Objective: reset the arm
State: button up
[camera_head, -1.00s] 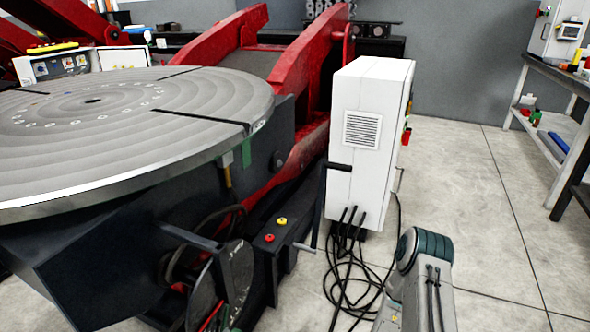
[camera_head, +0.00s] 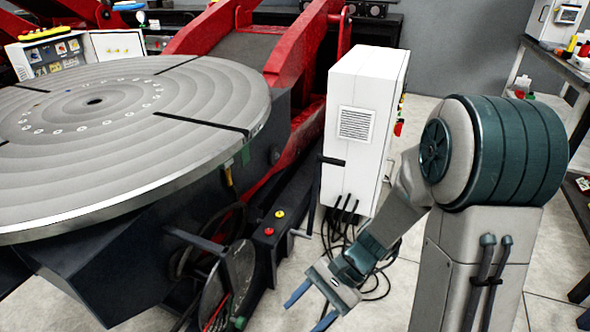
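My arm rises at the right of the head view, with a grey and dark teal joint (camera_head: 500,150) close to the camera. From there the forearm runs down and left to my gripper (camera_head: 310,308). The gripper's two blue-grey fingers are spread apart with nothing visible between them. The lower fingertip lies at the bottom edge of the picture. The gripper appears in front of the white cabinet's base and right of the positioner's dark frame. Its exact distance from them I cannot tell.
The positioner's round grey table (camera_head: 120,140) fills the left, with red arms (camera_head: 305,55) behind. A white control cabinet (camera_head: 362,125) stands mid-picture, black cables (camera_head: 335,235) at its base. A small box with red and yellow buttons (camera_head: 272,235) is near the gripper. A shelf bench (camera_head: 545,75) stands at right.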

jog(key=d+r+n+t+h+p, duration=0.4)
jog(key=d+r+p, duration=0.1)
jog(key=r, duration=0.6)
jog(key=s+d+r+n+t+h+p, duration=0.1)
jog(key=d+r+n+t+h+p, duration=0.3)
jog(key=d+r, duration=0.3)
notch_tip(320, 180, up, 5)
jog(key=shift+d+r+h+p, duration=0.15)
jog(key=shift+d+h+p, duration=0.15)
jog(key=shift+h+p, duration=0.15)
jog(key=c, duration=0.4)
jog(key=shift+s, duration=0.1)
jog(key=shift+c, duration=0.2)
